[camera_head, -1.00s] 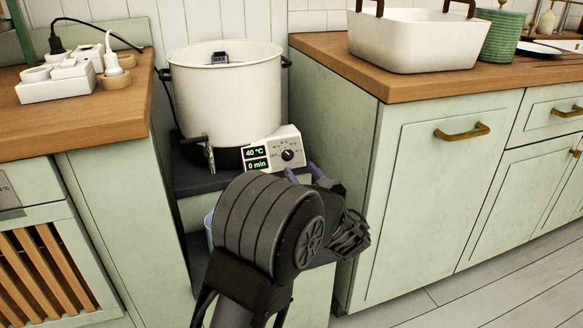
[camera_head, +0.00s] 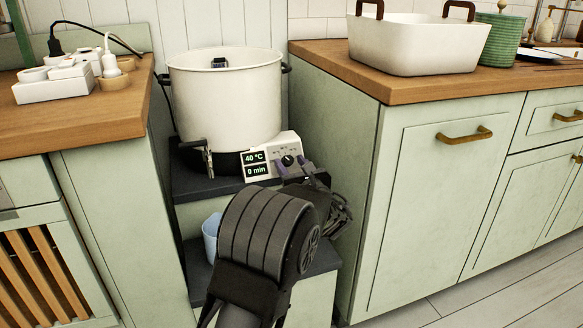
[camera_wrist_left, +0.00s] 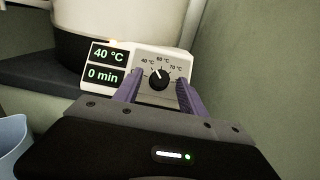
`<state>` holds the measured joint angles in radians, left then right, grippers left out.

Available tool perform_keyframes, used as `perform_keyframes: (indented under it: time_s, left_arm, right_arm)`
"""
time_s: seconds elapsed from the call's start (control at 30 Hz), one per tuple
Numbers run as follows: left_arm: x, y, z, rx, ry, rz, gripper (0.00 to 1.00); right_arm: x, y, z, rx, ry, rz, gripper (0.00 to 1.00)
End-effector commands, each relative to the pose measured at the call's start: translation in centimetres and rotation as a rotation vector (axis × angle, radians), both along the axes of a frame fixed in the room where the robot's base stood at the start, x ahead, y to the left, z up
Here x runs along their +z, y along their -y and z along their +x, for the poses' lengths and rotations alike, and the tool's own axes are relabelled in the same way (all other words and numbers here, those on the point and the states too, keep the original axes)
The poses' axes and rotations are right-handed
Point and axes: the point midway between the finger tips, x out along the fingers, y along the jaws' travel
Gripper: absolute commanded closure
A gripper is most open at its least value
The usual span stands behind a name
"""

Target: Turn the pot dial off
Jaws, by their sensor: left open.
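The white pot (camera_head: 228,100) stands on a dark shelf between two counters, with a tap at its front. Its control box (camera_head: 272,158) reads 40 °C and 0 min. The black dial (camera_head: 288,160) is on the box's right part; in the left wrist view the dial (camera_wrist_left: 159,79) has its white mark pointing up and slightly left, near the 40 °C label. My left gripper (camera_head: 294,168) is open at the dial. In the left wrist view its purple fingers (camera_wrist_left: 159,90) stand on either side of the dial; I cannot tell whether they touch it. My right gripper is not in view.
The left counter (camera_head: 70,125) and right cabinet (camera_head: 430,190) close in on both sides of the shelf. A light blue cup (camera_head: 211,232) stands on the lower step. A white basin (camera_head: 417,42) sits on the right counter.

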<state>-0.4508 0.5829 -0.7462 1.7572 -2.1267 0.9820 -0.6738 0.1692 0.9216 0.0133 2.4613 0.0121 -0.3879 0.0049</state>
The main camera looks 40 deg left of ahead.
Motion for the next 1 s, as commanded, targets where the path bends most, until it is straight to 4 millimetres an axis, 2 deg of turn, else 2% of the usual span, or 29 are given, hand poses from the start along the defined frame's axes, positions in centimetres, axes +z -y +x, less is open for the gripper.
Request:
perform_keyframes:
  time_s: [0.13, 0.73, 1.0]
  left_arm:
    - [0.02, 0.01, -0.02, 0.0, 0.0, 0.0, 0.51]
    - [0.0, 0.03, -0.03, 0.0, 0.0, 0.0, 1.0]
    - [0.0, 0.04, -0.04, 0.002, 0.002, -0.001, 1.0]
  right_arm:
    - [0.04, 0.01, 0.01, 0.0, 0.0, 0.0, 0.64]
    - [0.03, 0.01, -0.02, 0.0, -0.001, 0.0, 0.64]
    - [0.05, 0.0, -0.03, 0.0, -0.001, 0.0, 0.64]
